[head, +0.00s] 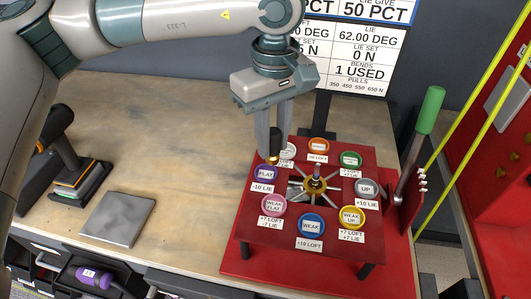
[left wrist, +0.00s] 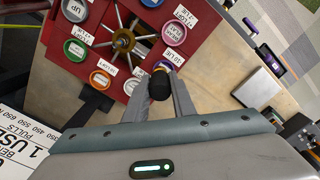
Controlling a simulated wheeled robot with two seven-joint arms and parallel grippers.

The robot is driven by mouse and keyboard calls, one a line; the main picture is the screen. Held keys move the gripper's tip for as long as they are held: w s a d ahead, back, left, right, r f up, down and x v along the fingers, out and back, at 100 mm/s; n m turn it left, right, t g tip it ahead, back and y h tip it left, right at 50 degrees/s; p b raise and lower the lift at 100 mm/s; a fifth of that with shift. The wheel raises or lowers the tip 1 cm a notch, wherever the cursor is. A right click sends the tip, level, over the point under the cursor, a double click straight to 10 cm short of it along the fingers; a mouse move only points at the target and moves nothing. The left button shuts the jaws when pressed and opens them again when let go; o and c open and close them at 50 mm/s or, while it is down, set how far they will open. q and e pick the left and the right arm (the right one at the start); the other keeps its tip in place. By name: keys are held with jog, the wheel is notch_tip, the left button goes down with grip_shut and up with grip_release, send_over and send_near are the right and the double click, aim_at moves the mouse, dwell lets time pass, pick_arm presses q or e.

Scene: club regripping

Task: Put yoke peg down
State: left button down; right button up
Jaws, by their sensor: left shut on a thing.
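My left gripper (head: 272,147) points down over the back left of the red board. It is shut on a short dark peg with a brass-coloured end, the yoke peg (head: 273,158). The peg (left wrist: 159,84) also shows between the fingers in the left wrist view. In the head view it appears between the purple FLAT ring (head: 265,173) and a white ring (head: 288,149) that the fingers partly hide. I cannot tell if the peg touches the board. The red board (head: 245,222) carries several coloured labelled rings around a brass spoked hub (head: 314,186). My right gripper is out of view.
A lever with a green grip (head: 430,110) stands right of the board. A sign (head: 355,60) stands behind. A grey plate (head: 117,219) and a dark stand with a black-headed tool (head: 66,150) are at the left. The wooden bench between is clear.

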pick_arm(q)
jog(key=shift+w+a+f, duration=0.35)
jog(key=shift+a+f, duration=0.05)
jog(key=shift+a, duration=0.2)
jog(key=shift+f, duration=0.65)
notch_tip(320, 180, down, 2)
jog(key=shift+f+b, duration=0.1)
jog(key=shift+b, duration=0.2)
jog(key=shift+f, duration=0.3)
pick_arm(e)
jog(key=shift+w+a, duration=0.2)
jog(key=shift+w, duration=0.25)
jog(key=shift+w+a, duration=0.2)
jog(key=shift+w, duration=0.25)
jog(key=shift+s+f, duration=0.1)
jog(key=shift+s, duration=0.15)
pick_arm(q)
jog(key=shift+f, duration=0.15)
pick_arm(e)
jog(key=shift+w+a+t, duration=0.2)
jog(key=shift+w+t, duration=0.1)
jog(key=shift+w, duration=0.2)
